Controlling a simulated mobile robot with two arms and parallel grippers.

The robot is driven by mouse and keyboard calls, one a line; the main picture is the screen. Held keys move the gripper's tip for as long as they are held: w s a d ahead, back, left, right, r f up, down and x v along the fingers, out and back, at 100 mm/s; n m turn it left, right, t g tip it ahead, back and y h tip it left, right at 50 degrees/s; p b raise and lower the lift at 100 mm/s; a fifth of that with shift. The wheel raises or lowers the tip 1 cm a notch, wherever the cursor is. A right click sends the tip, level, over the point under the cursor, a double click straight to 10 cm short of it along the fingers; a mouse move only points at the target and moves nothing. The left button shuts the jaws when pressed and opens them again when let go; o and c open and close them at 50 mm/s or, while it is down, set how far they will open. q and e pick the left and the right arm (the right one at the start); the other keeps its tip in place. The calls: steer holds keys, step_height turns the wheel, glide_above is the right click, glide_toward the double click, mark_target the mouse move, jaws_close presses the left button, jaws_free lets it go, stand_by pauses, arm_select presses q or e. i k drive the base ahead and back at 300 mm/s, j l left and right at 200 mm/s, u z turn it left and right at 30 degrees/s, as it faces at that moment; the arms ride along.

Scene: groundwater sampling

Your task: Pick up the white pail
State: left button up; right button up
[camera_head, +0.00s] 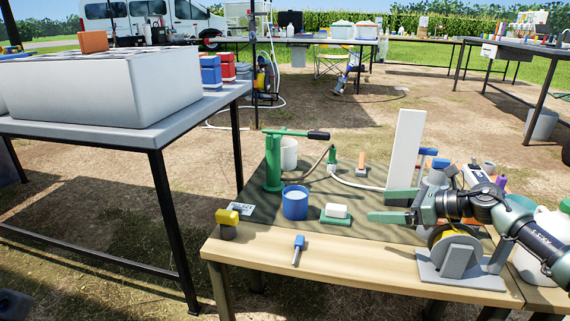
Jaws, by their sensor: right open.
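The white pail (290,156) stands upright at the back of the dark mat on the wooden table, just behind the green hand pump (273,168). The pump's post and handle hide part of it. My right gripper (381,206) reaches in from the right over the mat, with its open fingers pointing left. It is empty, and it is to the right of the pail and nearer the front. My left gripper is not in view.
A blue container (295,203) and a white block on a green base (335,214) lie between gripper and pump. A tall white panel (405,150) stands behind the gripper. A reel (455,252), a yellow-topped item (228,219) and a blue-ended tool (298,249) are near the front.

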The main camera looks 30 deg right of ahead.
mark_target(289, 145)
steer(key=i, duration=1.5)
